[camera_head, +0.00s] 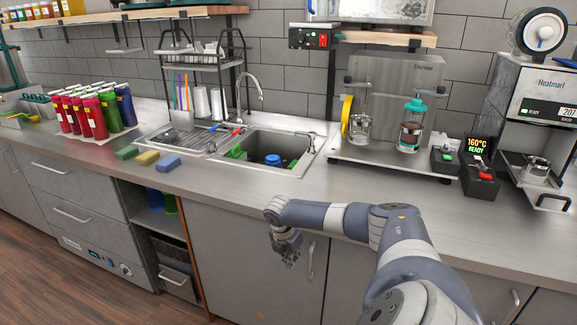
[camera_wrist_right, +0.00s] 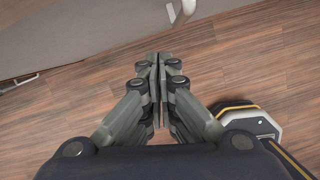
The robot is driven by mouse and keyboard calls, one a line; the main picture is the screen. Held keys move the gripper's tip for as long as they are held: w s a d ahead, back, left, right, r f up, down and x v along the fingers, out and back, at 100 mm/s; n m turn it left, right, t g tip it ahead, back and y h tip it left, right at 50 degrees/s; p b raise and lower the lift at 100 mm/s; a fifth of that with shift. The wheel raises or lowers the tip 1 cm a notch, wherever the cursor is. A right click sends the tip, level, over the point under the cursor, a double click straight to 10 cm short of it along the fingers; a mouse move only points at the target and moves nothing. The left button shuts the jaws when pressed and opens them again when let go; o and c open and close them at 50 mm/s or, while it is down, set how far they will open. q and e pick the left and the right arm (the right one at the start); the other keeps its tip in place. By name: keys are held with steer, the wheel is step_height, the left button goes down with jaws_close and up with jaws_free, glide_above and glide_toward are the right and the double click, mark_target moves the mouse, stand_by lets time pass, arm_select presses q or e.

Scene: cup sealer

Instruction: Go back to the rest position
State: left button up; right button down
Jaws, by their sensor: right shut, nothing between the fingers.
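My right gripper (camera_head: 290,250) hangs in front of the counter's lower cabinets in the head view, below the counter's front edge. It points down. In the right wrist view the fingers of this gripper (camera_wrist_right: 155,90) are shut together with nothing between them, above the wooden floor. My right arm comes in from the bottom right of the head view and bends over to the left. My left gripper is not in view. The cup sealer (camera_head: 508,90) stands on the counter at the far right, partly cut off by the picture edge.
The counter's front edge (camera_head: 240,197) runs behind my right gripper. A sink (camera_head: 270,147), three sponges (camera_head: 148,158), several red and green bottles (camera_head: 90,120) and a grey dispenser stand (camera_head: 385,110) are on the counter.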

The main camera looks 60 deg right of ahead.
steer(key=v, duration=0.8)
steer(key=shift+f, duration=0.1)
steer(key=w+a+f+m+t, duration=0.1)
steer(key=a+f+m, duration=0.1)
steer(key=f, duration=0.6)
steer(key=w+a+f+m, duration=0.1)
steer(key=a+f+m, duration=0.15)
steer(key=f, duration=0.55)
steer(key=s+a+f+m+t, duration=0.1)
steer(key=s+a+f+m, duration=0.15)
steer(key=f, duration=0.45)
steer(key=s+a+f+m, duration=0.1)
steer(key=s+a+f, duration=0.2)
steer(key=f, duration=0.3)
steer(key=s+a+f+m+y, duration=0.1)
steer(key=s+a+f+m, duration=0.1)
steer(key=s+a+f, duration=0.4)
steer(key=s+a+f+m+y, duration=0.1)
steer(key=s+a+f+m, duration=0.1)
steer(key=s+a+f, duration=0.4)
steer(key=s+a+f+m+g, duration=0.1)
steer(key=s+a+f+m, duration=0.2)
steer(key=s+a, duration=1)
steer(key=s+f, duration=0.3)
steer(key=s, duration=0.4)
steer(key=shift+s+a+f+y, duration=0.25)
steer(key=shift+f+y, duration=0.1)
steer(key=shift+y, duration=0.05)
